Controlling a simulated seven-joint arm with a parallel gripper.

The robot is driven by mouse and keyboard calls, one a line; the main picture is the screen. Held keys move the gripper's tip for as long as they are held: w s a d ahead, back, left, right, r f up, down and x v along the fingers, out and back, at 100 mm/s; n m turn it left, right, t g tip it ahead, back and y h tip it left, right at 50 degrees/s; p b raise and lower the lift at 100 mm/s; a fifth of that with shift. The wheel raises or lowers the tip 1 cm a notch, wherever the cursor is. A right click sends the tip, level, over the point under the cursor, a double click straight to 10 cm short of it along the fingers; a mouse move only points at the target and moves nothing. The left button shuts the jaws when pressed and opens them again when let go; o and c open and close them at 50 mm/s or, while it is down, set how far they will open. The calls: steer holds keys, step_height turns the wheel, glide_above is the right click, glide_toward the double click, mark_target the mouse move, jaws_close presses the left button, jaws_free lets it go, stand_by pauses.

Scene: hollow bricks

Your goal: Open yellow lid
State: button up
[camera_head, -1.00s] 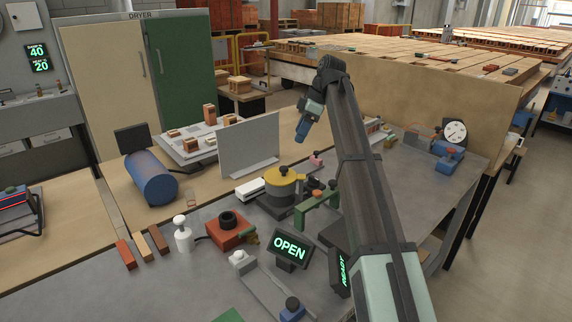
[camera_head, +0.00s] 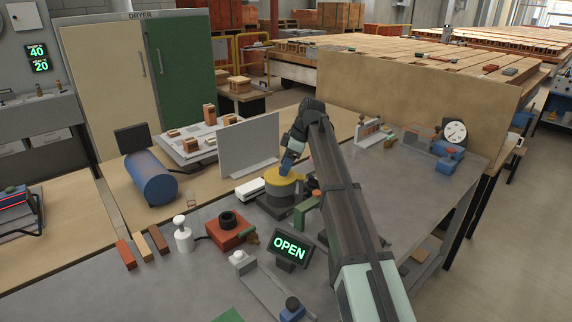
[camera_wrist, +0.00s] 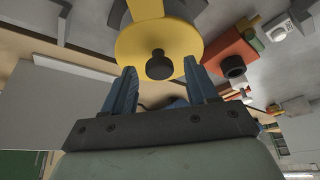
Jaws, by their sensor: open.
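The yellow lid (camera_head: 274,177) sits on a round pot on a dark base in the middle of the table. In the wrist view the yellow lid (camera_wrist: 182,38) is a round disc with a dark knob (camera_wrist: 159,65) at its centre. My gripper (camera_head: 288,164) is over the lid in the head view and partly hides it, including the knob. In the wrist view my gripper's blue fingers (camera_wrist: 160,80) are apart, with the knob between and slightly beyond their tips. I cannot tell whether the fingers touch the lid.
A white upright panel (camera_head: 248,147) stands behind and left of the pot. A red block with a dark ring (camera_head: 229,230) and an "OPEN" sign (camera_head: 289,248) stand in front. A green bracket (camera_head: 305,211) is close at the right.

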steer(key=shift+c, duration=0.5)
jaws_close()
